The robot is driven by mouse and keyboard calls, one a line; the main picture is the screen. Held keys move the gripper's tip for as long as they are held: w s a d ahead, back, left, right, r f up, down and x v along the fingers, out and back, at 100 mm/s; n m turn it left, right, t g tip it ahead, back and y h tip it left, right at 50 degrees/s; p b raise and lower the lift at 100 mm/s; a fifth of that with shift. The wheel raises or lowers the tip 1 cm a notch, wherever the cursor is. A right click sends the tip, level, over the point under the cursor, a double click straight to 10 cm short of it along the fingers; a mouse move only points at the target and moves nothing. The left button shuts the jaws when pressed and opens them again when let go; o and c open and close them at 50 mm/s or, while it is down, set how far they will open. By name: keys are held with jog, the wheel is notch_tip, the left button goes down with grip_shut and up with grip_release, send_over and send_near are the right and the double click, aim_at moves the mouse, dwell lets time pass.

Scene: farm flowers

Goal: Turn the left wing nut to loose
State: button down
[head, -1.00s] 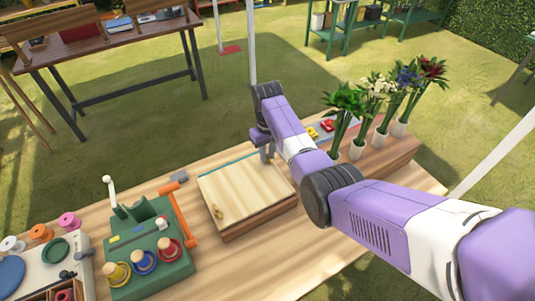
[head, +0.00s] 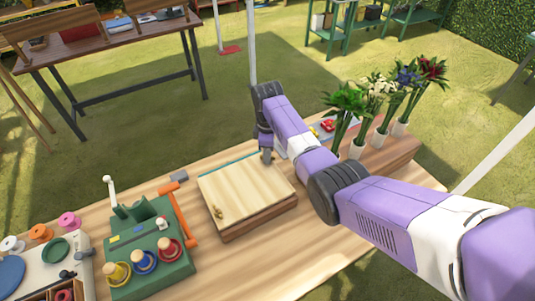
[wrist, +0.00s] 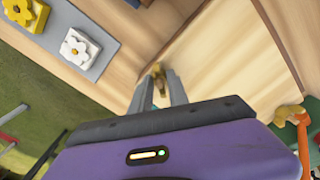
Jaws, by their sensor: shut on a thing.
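A wooden press with a pale board (head: 245,188) lies on the table. A brass wing nut (head: 219,212) stands at its near left corner; a gold shape at the right of the wrist view (wrist: 290,113) looks like this one. My gripper (head: 267,158) is at the press's far right corner, pointing down. In the wrist view, my gripper (wrist: 158,88) has its two fingers on either side of another brass wing nut (wrist: 157,74), shut on it. In the head view my gripper hides that nut. How far it is turned cannot be told.
A green device (head: 150,250) with colored knobs and an orange bar (head: 182,212) stands left of the press. Several flower vases (head: 381,138) stand to the right, beside my arm. A grey tray with flower-shaped pieces (wrist: 75,45) lies near the gripper.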

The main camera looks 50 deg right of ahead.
jog(key=n, duration=0.7)
dwell(0.6)
jog(key=c, duration=1.3)
grip_release()
jog(key=shift+o, duration=0.2)
jog(key=shift+r, duration=0.1)
notch_tip(320, 180, up, 8)
jog(key=shift+f+b, duration=0.2)
jog(key=shift+b, duration=0.5)
